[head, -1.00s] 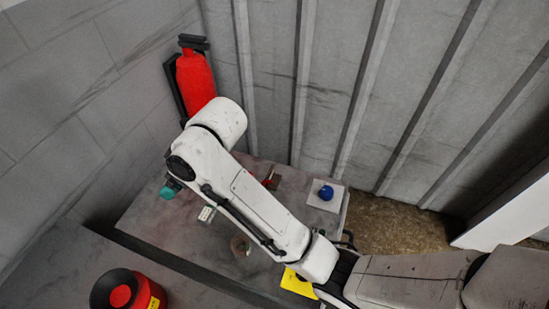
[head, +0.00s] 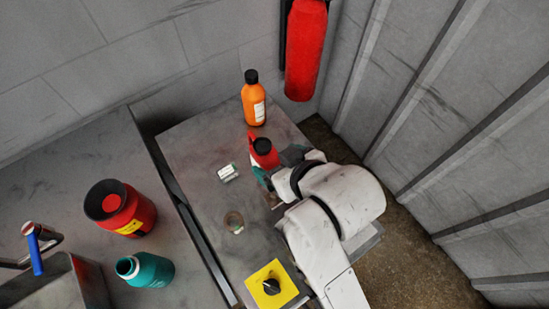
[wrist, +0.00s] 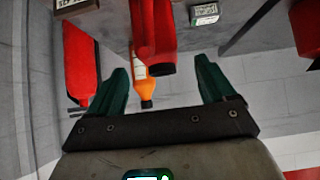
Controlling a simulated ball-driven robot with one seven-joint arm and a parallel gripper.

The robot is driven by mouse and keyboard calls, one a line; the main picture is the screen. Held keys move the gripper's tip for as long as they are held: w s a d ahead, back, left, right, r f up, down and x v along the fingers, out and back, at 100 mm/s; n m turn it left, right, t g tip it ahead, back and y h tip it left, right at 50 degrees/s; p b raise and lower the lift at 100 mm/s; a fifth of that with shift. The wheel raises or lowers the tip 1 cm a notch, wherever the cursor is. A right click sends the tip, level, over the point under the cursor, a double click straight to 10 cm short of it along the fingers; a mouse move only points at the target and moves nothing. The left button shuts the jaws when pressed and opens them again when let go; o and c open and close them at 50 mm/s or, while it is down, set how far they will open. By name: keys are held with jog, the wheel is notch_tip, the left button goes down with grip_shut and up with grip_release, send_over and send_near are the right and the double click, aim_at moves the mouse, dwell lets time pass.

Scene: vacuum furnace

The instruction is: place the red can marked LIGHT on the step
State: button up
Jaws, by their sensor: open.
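A red can with a black cap (head: 264,152) stands on the grey table (head: 190,150), close to my gripper. In the wrist view the red can (wrist: 153,35) shows between the two green fingers, with gaps on both sides. My gripper (wrist: 165,78) is open; in the head view my gripper (head: 270,174) is at the can, partly hidden by my wrist. No LIGHT marking can be read. I cannot tell for sure which surface is the step.
An orange bottle (head: 254,100) stands behind the can. A small white box (head: 228,173), a round ring-like item (head: 233,221) and a yellow plate with a black knob (head: 272,284) are on the table. The left counter (head: 60,170) holds a larger red container (head: 122,210) and a teal bottle (head: 148,270). A red extinguisher (head: 305,50) hangs behind.

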aim_at(271, 158)
jog(key=shift+p+x, duration=0.5)
jog(key=shift+x, duration=3.3)
jog(key=shift+d+f, duration=0.1)
jog(key=shift+c, duration=0.3)
jog(key=c, duration=1.1)
